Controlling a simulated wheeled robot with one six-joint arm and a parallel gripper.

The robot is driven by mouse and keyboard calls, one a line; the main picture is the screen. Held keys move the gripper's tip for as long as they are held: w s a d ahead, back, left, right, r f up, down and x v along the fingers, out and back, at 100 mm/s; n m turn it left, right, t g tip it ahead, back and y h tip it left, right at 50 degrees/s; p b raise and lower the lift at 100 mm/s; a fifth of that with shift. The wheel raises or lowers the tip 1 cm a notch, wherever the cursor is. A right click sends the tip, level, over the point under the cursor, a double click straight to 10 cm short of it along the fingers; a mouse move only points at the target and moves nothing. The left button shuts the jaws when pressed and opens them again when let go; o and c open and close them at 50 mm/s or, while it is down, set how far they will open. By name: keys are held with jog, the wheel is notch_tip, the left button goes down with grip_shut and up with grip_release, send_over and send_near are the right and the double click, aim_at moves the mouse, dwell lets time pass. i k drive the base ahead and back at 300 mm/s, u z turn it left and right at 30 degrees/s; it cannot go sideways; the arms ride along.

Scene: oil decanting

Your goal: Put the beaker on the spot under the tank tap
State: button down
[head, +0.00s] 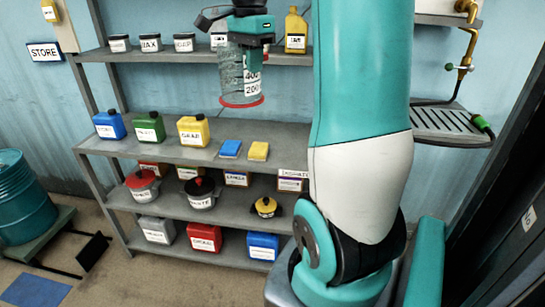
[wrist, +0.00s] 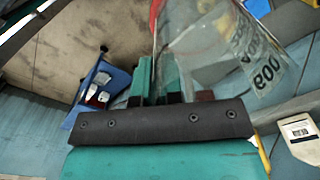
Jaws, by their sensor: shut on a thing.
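The clear beaker (head: 230,72), with a red base ring and printed numbers, hangs in the air at the top of the head view, in front of the shelves. It looks roughly upright. My gripper (head: 252,58) is shut on it at its right side. In the wrist view the teal fingers (wrist: 160,84) are beside the clear wall of the beaker (wrist: 215,40). A brass tap (head: 463,68) on a pipe is at the far right of the head view. A slotted grey shelf (head: 428,121) is below it. The tank itself and any marked spot are not clearly visible.
Shelves (head: 160,153) behind the beaker hold jars, a yellow bottle (head: 296,30), coloured cans, sponges and pots. My arm covers the space between them and the tap. A teal drum (head: 22,200) stands at left. A dark cabinet (head: 505,220) is at right.

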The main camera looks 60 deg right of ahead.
aim_at(441, 120)
jog(key=z, duration=0.1)
jog(key=i, duration=0.6)
jog(key=z, duration=0.75)
jog(key=i, duration=0.4)
jog(key=z, duration=0.3)
